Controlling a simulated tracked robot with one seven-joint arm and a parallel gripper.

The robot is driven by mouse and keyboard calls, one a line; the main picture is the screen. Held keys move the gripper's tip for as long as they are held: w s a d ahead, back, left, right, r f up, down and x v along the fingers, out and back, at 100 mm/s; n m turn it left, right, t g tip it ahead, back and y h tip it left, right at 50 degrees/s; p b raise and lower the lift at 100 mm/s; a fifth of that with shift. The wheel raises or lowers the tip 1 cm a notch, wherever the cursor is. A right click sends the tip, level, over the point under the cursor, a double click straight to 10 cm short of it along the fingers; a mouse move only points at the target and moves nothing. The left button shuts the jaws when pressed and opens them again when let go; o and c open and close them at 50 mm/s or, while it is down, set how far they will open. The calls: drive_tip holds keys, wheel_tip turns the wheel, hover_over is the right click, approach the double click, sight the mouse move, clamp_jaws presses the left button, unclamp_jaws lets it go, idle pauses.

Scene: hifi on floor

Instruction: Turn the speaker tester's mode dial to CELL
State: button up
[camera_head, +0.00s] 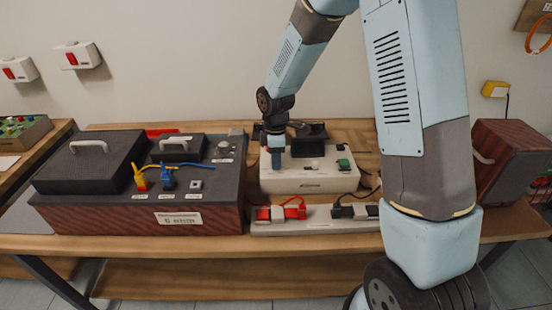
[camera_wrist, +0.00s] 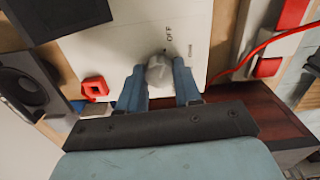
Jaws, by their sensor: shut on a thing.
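The speaker tester appears to be the white box (camera_head: 300,183) on the bench in the head view. Its pale panel (camera_wrist: 120,45) fills much of the wrist view. A round grey dial (camera_wrist: 159,70) stands on this panel, with the printed word OFF and a small mark beyond it. My gripper (camera_wrist: 161,82) points down at the panel, its two blue fingers on either side of the dial and shut on it. In the head view my gripper (camera_head: 276,160) is over the left part of the white box and hides the dial. The CELL label is not visible.
A dark case with wooden sides (camera_head: 170,219) stands close on the left. A power strip (camera_head: 320,224) with red and black plugs lies in front. A red part (camera_wrist: 95,88) lies left of the dial. A red-brown box (camera_head: 510,150) stands at right.

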drive_tip(key=m, duration=0.4)
drive_tip(key=shift+w, duration=0.1)
drive_tip(key=m, duration=0.4)
drive_tip(key=shift+m, duration=0.3)
drive_tip(key=m, duration=0.4)
drive_tip(key=shift+r+m, duration=0.1)
drive_tip(key=shift+m, duration=2.2)
drive_tip(key=shift+w, duration=0.1)
drive_tip(key=o, duration=1)
drive_tip(key=shift+o, duration=0.2)
